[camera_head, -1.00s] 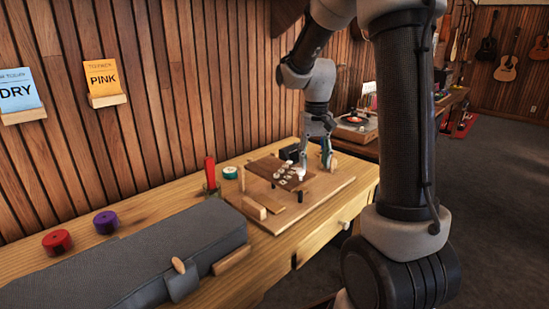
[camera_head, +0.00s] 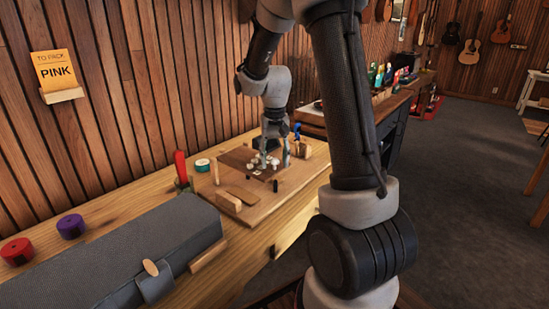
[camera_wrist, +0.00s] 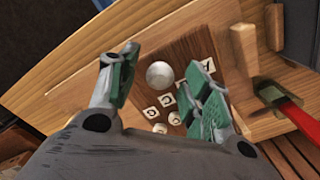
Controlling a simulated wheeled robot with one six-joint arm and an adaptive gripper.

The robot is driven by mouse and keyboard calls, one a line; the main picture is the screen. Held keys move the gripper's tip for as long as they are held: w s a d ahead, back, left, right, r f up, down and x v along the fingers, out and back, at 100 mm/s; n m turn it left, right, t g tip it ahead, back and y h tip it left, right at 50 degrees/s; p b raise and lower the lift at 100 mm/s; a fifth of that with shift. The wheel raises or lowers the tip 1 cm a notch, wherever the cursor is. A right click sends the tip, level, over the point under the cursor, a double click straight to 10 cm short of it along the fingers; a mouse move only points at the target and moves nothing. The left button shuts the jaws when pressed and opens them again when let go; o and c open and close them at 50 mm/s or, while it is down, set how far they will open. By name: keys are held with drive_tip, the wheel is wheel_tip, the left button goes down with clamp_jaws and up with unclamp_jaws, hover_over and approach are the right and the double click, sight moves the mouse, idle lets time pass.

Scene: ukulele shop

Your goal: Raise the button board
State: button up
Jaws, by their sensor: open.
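The button board (camera_head: 236,158) is a dark brown panel on a lighter wooden base (camera_head: 262,208) on the workbench. It carries white round buttons and white tiles with letters; it also shows in the wrist view (camera_wrist: 197,43). My gripper (camera_head: 276,156) is open, pointing down at the board's right part. In the wrist view my gripper (camera_wrist: 165,75) has its green-padded fingers apart, with a white round knob (camera_wrist: 159,75) of the board between them in the picture. I cannot tell whether the fingers touch it. The right finger hides some tiles.
A grey case (camera_head: 130,250) lies along the bench's front left. Red (camera_head: 17,251) and purple (camera_head: 71,226) round items stand behind it. Open floor lies to the right.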

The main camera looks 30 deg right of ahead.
clamp_jaws()
drive_tip(key=shift+w+r, duration=0.15)
drive_tip(key=shift+r, duration=0.3)
drive_tip(key=w+a+r+g+h, duration=0.3)
drive_tip(key=w+r+g, duration=0.5)
drive_tip(key=r, duration=0.4)
drive_tip(key=shift+w+a+r+g, duration=0.2)
drive_tip(key=shift+w+r+g, duration=0.1)
drive_tip(key=shift+w, duration=0.25)
